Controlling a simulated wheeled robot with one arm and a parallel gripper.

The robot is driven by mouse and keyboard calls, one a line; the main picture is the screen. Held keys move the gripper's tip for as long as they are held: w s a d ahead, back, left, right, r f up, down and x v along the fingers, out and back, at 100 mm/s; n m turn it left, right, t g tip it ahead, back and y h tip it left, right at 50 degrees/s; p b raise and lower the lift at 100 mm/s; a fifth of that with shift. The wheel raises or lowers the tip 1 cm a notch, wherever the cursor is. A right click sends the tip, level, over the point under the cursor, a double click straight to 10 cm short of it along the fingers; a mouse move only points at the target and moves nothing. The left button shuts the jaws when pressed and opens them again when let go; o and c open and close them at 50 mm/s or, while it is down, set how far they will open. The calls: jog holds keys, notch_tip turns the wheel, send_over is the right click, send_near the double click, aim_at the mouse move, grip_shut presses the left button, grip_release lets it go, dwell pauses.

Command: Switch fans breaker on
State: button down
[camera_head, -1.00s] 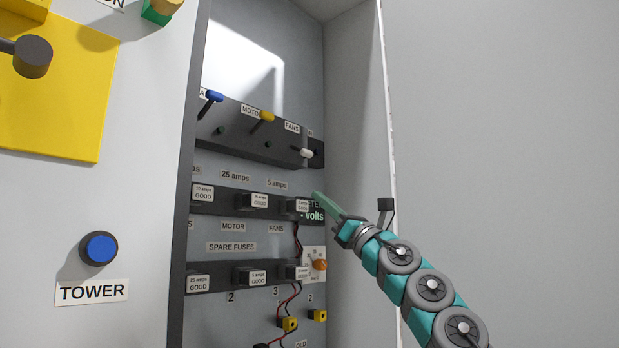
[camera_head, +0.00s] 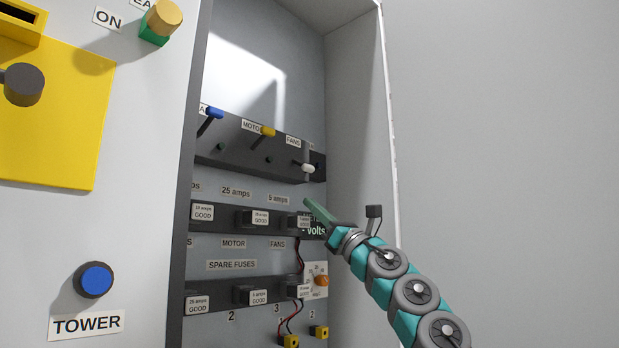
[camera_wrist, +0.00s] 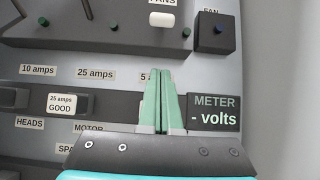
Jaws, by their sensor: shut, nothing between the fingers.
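The fans breaker is a white-tipped lever (camera_head: 308,168) under the FANS label on the dark breaker strip in the cabinet. Its lever hangs lower than the blue and yellow ones beside it. In the wrist view its white tip (camera_wrist: 163,20) is at the top, just above my fingertips. My gripper (camera_head: 307,202) is shut and empty, a little below the lever and apart from it in the head view. In the wrist view my gripper (camera_wrist: 164,75) points up at the strip, covering part of the 5 amps label.
A blue lever (camera_head: 215,113) and a yellow lever (camera_head: 267,131) stand to the left on the same strip. A fuse row (camera_head: 260,217) and a meter display (camera_wrist: 214,112) lie below. The cabinet's right wall (camera_head: 355,130) is close to my arm.

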aim_at(301, 165)
jog(key=p+x, duration=0.2)
jog(key=x, duration=0.2)
jog(key=shift+a+r, duration=0.1)
jog(key=shift+p+x, duration=1.05)
jog(key=shift+p, duration=0.1)
jog(key=s+d+r, duration=0.2)
jog(key=shift+d+b, duration=0.35)
jog(key=shift+b, duration=0.05)
jog(key=shift+s+d+r, duration=0.1)
jog(key=shift+r, duration=0.05)
jog(key=shift+g+h+p, duration=0.3)
jog(key=shift+h+p, duration=0.1)
jog(key=shift+r+h, duration=0.1)
jog(key=shift+h, duration=0.2)
